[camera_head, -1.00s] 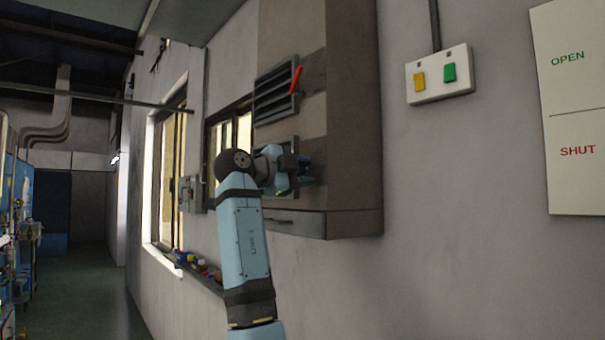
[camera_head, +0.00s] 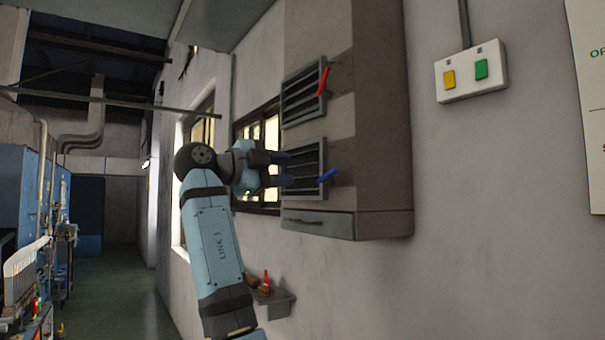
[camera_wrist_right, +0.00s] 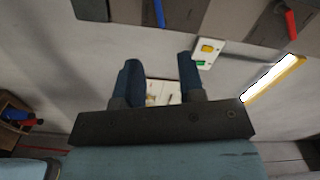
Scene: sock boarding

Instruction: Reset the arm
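My right arm rises from the bottom of the head view, and its gripper (camera_head: 288,170) is in front of the wall box, left of the lower louvred vent (camera_head: 306,166). In the right wrist view its two fingers (camera_wrist_right: 158,82) are apart with nothing between them. A blue lever (camera_head: 327,175) sticks out at the lower vent's right side, apart from the fingers. It also shows in the right wrist view (camera_wrist_right: 159,13). A red lever (camera_head: 322,81) stands at the upper vent (camera_head: 301,95). My left gripper is not in view.
The brown wall box (camera_head: 378,120) has a drawer-like front (camera_head: 318,223) at its bottom. A switch plate (camera_head: 471,72) with yellow and green buttons and a white sign (camera_head: 590,110) are to the right. A small shelf (camera_head: 276,304) is below. The aisle floor (camera_head: 110,285) at left looks clear.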

